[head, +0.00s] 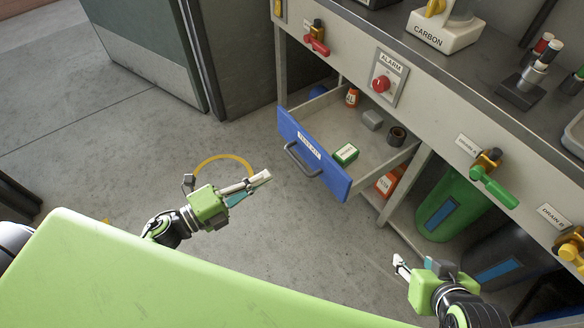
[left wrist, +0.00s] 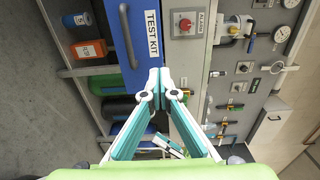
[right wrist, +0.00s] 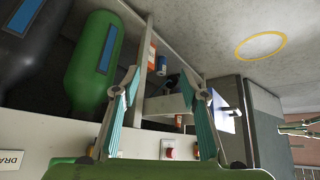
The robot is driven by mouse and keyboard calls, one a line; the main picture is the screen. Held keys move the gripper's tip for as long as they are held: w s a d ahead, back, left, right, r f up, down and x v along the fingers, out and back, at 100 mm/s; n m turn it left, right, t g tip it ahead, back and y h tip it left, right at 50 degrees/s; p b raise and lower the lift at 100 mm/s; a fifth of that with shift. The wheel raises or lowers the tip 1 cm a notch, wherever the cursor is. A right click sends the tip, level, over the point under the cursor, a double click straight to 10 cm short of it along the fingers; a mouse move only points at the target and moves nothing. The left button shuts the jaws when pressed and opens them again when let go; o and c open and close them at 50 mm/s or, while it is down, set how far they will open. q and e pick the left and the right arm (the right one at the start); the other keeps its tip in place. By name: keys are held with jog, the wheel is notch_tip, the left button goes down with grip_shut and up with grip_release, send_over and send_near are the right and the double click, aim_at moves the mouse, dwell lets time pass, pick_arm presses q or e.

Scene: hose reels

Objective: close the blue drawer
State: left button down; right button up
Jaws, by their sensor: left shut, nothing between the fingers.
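The blue drawer (head: 330,172) is pulled out from the bench, and its front with a TEST KIT label and a dark handle faces my side. The drawer front also shows in the left wrist view (left wrist: 124,35). A green box (head: 345,154), a grey block (head: 372,120), a dark roll (head: 397,136) and a small orange-red bottle (head: 352,97) are inside. My left gripper (head: 264,177) is shut and empty, to the left of the drawer front and apart from it in the head view. My right gripper (right wrist: 165,85) is open and empty, low in front of the bench.
A green cylinder (head: 452,205) and a dark one stand beneath the bench at right. A red alarm button (head: 381,84) and valve handles, including a green one (head: 494,187), stick out from the bench front. A yellow ring (head: 225,157) marks the floor at left.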

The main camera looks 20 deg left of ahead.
aim_at(315, 148)
pick_arm(q)
jog(key=b+x, duration=0.1)
jog(key=x, duration=1.1)
jog(key=shift+w, duration=0.15)
jog(key=shift+w+d, duration=0.45)
jog(key=shift+w, duration=0.05)
pick_arm(e)
jog(key=w+a+r+t+y, duration=0.1)
jog(key=w+a+r+t, duration=0.1)
jog(key=w, duration=0.4)
jog(key=shift+w+a+r+t, duration=0.25)
jog(key=shift+r+t, duration=0.55)
jog(key=shift+r, duration=0.5)
pick_arm(q)
jog(key=shift+w, duration=0.1)
pick_arm(e)
jog(key=shift+d, duration=0.1)
